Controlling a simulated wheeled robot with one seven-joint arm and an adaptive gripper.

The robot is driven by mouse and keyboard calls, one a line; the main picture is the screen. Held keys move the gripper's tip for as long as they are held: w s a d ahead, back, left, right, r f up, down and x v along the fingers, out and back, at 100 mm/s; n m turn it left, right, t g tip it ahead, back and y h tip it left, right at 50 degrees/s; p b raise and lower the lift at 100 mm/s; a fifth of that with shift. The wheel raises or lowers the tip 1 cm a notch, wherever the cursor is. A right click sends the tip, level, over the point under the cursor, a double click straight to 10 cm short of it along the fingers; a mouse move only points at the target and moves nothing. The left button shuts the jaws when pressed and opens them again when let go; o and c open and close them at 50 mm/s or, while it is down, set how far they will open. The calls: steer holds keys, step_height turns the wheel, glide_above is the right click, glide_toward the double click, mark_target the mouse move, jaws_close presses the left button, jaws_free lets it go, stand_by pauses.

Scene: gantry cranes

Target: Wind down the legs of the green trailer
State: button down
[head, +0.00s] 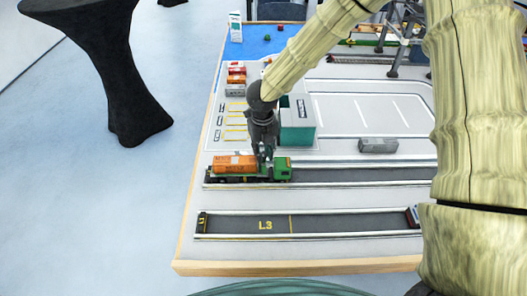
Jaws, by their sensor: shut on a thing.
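The green trailer (221,180) stands in a lane near the left edge of the model table. It carries an orange container (233,162) and is lined up behind a green truck cab (281,169). My gripper (264,158) points down at the front end of the trailer, between the container and the cab. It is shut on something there. The fingers cover what they hold, and it is too small to make out. The trailer's legs are too small to tell apart from its wheels.
A teal-and-grey building (297,121) stands just behind my gripper. A grey block (378,146) lies to the right. Red and orange containers (236,78) stand at the back left. The empty L3 lane (310,224) lies in front. A black stand (118,75) is left of the table.

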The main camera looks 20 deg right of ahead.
steer(key=c, duration=1.2)
jaws_free()
steer(key=shift+a+f, duration=0.1)
steer(key=shift+c, duration=0.2)
step_height(320, 180, up, 12)
steer(key=shift+s, duration=0.15)
